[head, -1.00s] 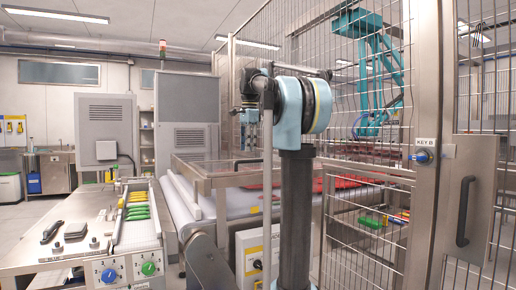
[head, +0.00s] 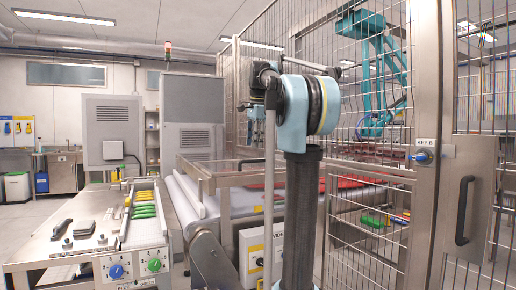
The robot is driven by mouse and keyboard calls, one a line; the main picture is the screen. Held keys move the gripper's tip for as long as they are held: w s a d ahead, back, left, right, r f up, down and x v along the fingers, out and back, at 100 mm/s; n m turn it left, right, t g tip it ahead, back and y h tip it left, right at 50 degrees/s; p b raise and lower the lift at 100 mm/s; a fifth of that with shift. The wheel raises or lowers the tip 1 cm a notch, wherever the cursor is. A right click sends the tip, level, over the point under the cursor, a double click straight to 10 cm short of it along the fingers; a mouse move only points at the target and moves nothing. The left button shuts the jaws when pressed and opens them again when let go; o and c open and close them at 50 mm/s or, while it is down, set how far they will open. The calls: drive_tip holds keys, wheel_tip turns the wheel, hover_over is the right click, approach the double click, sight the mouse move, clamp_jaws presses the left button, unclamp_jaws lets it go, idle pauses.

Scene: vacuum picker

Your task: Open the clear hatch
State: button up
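The clear hatch (head: 236,179) is a see-through panel in a metal frame over the white conveyor, left of my arm's column in the head view. It lies about level and looks closed. My arm's column and a thin rod cover part of its right side. My gripper (head: 255,113) hangs above and behind the hatch, apart from it in the picture. It is small and partly hidden by my own arm, so its fingers cannot be made out.
A wire cage with a door handle (head: 464,211) and a KEY B lock (head: 424,156) stands close on the right. A control bench (head: 50,249) with knobs and green items stands at left. A grey cabinet (head: 112,127) is behind it. Open floor shows far left.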

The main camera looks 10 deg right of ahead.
wheel_tip(320, 180, up, 9)
drive_tip(key=s, duration=0.2)
drive_tip(key=s+f+n, duration=0.4)
drive_tip(key=s+f, duration=0.3)
drive_tip(key=f, duration=0.3)
drive_tip(key=shift+d+f, duration=0.15)
drive_tip(key=shift+f, duration=0.15)
drive_tip(key=shift+s, duration=0.1)
drive_tip(key=w+d+r+m, duration=0.2)
drive_tip(key=w+r+m, duration=0.2)
drive_tip(key=w+r, duration=0.6)
drive_tip(key=f, duration=0.5)
drive_tip(key=a+f, duration=0.1)
drive_tip(key=f, duration=0.4)
drive_tip(key=w+f, duration=0.1)
drive_tip(key=f, duration=0.4)
drive_tip(key=shift+a+f, duration=0.2)
drive_tip(key=shift+f, duration=0.05)
clamp_jaws()
